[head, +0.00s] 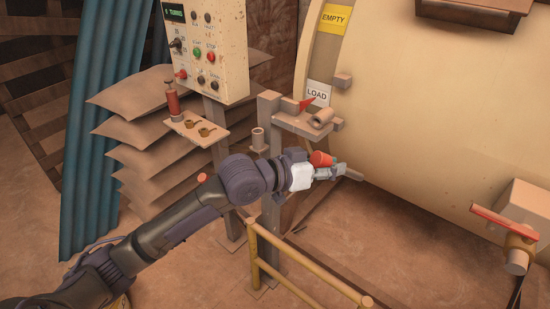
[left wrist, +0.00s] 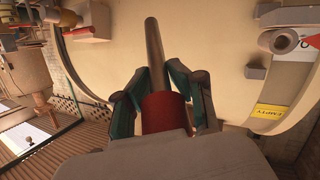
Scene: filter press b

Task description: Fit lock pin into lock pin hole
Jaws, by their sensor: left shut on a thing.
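My left gripper (head: 328,172) is shut on the lock pin, holding it by its red grip (head: 321,159). In the left wrist view, the gripper's fingers (left wrist: 165,98) close around the red grip, and the pin's grey shaft (left wrist: 154,55) sticks out beyond them, free at its tip. A short hollow tube (head: 321,118) sits on a bracket (head: 297,123) above the gripper; it looks like the lock pin hole. The tube also shows in the left wrist view (left wrist: 280,40), to the right of the shaft and apart from it. My right gripper is not in view.
A large cream drum (head: 430,110) with EMPTY and LOAD labels stands behind the gripper. A control panel (head: 207,45), a small shelf (head: 199,128) and stacked sacks (head: 150,110) are at left. A yellow rail (head: 310,281) stands below the gripper.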

